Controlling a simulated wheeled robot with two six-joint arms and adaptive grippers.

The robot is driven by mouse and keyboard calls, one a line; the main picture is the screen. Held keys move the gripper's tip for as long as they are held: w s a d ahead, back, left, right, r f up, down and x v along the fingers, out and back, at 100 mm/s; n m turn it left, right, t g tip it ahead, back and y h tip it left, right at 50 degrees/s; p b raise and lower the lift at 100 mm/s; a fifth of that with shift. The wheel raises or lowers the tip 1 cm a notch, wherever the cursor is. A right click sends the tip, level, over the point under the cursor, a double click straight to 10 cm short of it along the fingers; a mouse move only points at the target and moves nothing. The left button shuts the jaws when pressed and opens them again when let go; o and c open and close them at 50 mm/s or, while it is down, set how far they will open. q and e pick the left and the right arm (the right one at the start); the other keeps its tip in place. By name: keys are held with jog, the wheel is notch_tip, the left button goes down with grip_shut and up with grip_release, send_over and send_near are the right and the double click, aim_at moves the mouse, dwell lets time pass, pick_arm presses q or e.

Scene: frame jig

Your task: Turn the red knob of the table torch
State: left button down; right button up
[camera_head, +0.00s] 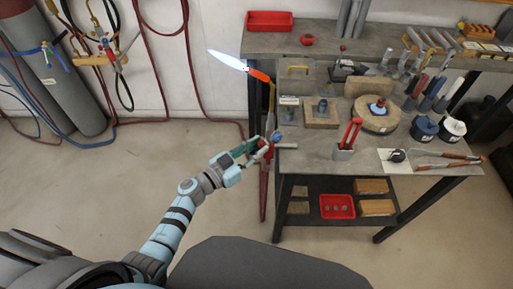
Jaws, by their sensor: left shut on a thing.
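A long blue-white flame (228,60) points from the tip to the upper left. A blue knob (277,137) shows low on the torch. My left gripper (263,149) reaches in from the lower left and is shut at the torch's lower end, around the red knob, which the fingers mostly hide. The knob's turn angle cannot be made out. My right gripper is not in view.
The workbench (315,163) carries a red pliers-like tool in a grey block (343,152), a round wooden piece (378,120) and several tools. A red tray (270,20) is at the back. Gas bottles (60,75) and hoses stand at the left wall. The floor between is clear.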

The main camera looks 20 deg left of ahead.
pick_arm(q)
jog(key=m+p, duration=0.1)
jog(key=m, duration=0.1)
jog(key=shift+r+m, duration=0.1)
jog(key=shift+m, duration=0.3)
jog(key=m, duration=0.2)
jog(key=shift+m+p, duration=0.3)
jog(key=m, duration=0.3)
jog(key=shift+m+y, duration=0.3)
jog(key=shift+m, duration=1.4)
jog(key=c, duration=1.4)
grip_release()
